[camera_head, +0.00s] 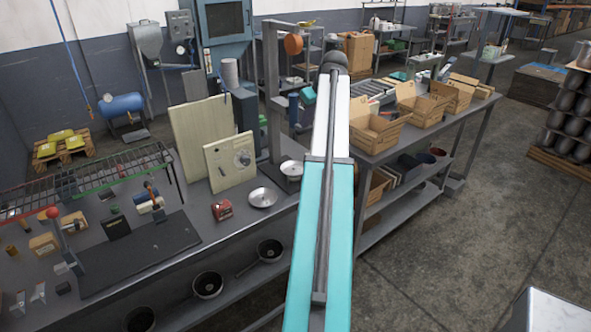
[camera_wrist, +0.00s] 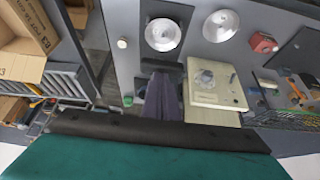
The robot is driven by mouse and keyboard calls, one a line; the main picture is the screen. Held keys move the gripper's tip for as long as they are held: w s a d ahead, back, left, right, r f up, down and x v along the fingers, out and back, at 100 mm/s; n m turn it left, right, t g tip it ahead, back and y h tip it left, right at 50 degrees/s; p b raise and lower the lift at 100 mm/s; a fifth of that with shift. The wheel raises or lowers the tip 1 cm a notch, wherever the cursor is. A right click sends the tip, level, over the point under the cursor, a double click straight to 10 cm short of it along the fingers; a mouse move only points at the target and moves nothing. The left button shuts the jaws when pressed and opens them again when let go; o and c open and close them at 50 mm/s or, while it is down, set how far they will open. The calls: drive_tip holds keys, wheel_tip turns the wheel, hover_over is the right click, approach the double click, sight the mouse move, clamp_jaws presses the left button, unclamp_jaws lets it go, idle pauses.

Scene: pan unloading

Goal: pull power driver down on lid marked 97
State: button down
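A tall grey stand (camera_head: 274,85) with an upright column rises from the back of the workbench. A dark blue upright part (camera_head: 293,108) beside it may be the power driver; I cannot tell for sure. One round metal lid (camera_head: 288,168) lies at the stand's foot, partly behind my arm. It shows on a dark base in the wrist view (camera_wrist: 163,34). A second lid (camera_head: 263,198) lies on the bench nearer me, also in the wrist view (camera_wrist: 221,25). No number is readable on either. My gripper's fingers show in neither view.
A cream panel with a dial (camera_head: 231,160) stands beside the lids, near a red box (camera_head: 222,210). A green wire rack (camera_head: 85,180) spans the left. Pans (camera_head: 207,285) sit on the shelf below. Cardboard boxes (camera_head: 376,128) fill the right bench.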

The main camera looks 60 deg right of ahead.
wheel_tip(320, 180, up, 12)
drive_tip(key=p, duration=0.5)
idle(1.7)
drive_tip(key=shift+w, duration=0.15)
idle(0.5)
